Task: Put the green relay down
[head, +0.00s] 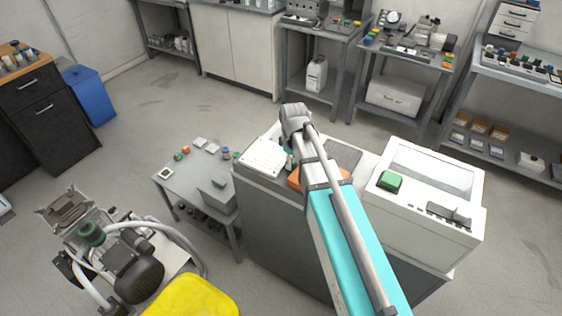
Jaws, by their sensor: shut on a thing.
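My gripper (289,160) points down over the left part of a cabinet top, below my grey wrist. It is small and partly hidden by my arm. A small patch of green shows at it, which fits the green relay, held in the shut jaws. The relay's outline and its gap to the surface below cannot be made out.
A white machine (425,215) with a green block (390,182) on top stands right of my arm. A dark grey panel (343,155) lies beyond my arm. A low grey table (185,180) with small coloured parts stands at left. A compressor (130,265) stands lower left.

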